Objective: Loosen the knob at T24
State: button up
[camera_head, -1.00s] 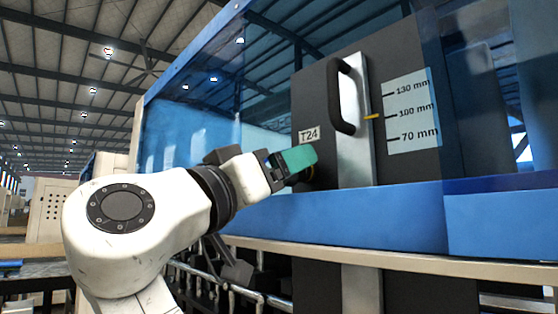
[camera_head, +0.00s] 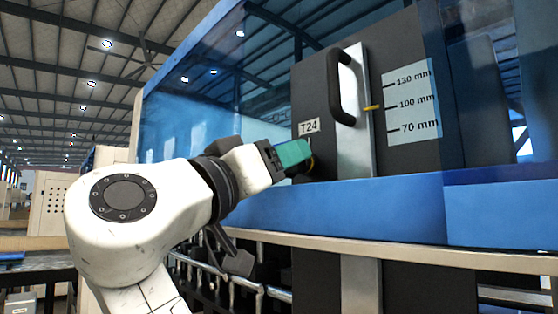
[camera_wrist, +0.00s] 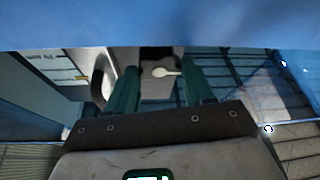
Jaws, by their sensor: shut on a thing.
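The T24 label (camera_head: 309,126) is on a dark upright panel. Below it, the knob (camera_head: 310,165) shows only as a dark shape with a thin yellowish edge, mostly hidden by my gripper. My gripper (camera_head: 300,154) is at the knob, shut on it, with one green finger facing the head camera. In the wrist view, both green fingers of my gripper (camera_wrist: 160,75) stand apart. A pale spoon-shaped mark or part (camera_wrist: 165,72) shows between them; I cannot tell whether it belongs to the knob.
A black handle (camera_head: 341,88) stands on a metal strip right of the label. A yellow pointer (camera_head: 373,107) is beside the millimetre scale (camera_head: 411,105), near 100 mm. A blue ledge (camera_head: 350,213) runs below the panel. A rail with rods (camera_head: 245,283) lies beneath my arm.

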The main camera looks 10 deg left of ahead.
jog(key=shift+n+y, duration=0.3)
jog(key=shift+n, duration=0.1)
jog(key=shift+r+n+t+y, duration=0.15)
jog(key=shift+n+y, duration=0.45)
jog(key=shift+n, duration=0.6)
jog(key=shift+f+n+t+y, duration=0.1)
jog(key=shift+n+y, duration=0.5)
jog(key=shift+n, duration=0.6)
jog(key=shift+r+n+t+y, duration=0.15)
jog(key=shift+n+y, duration=0.45)
jog(key=shift+n, duration=0.6)
jog(key=shift+f, duration=0.1)
jog(key=o, duration=1)
jog(key=shift+d, duration=0.1)
jog(key=shift+o, duration=0.2)
jog(key=shift+f, duration=0.1)
jog(key=shift+f, duration=0.15)
